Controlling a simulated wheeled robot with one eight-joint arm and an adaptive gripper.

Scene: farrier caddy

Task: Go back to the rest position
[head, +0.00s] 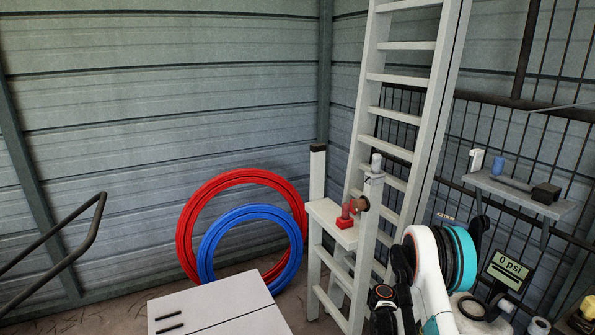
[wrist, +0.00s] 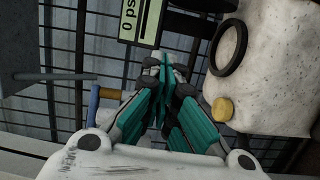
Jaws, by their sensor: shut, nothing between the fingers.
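My gripper (wrist: 165,72) shows in the wrist view with its teal and dark fingers together at the tips. Nothing shows between them. In the head view my white and teal arm (head: 437,265) is folded at the lower right, and I cannot make out the fingertips there. A gauge display (head: 505,268) reading "0 psi" stands just right of my arm. It also shows in the wrist view (wrist: 143,22), above and left of the fingertips.
In the wrist view, a pale block (wrist: 265,85) with a black ring (wrist: 228,48) and a yellow cap (wrist: 222,109) lies right of the fingers. A ladder (head: 405,100), small shelf (head: 520,193) and red hoop (head: 235,180) stand by the walls. A white panel (head: 215,305) is front left.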

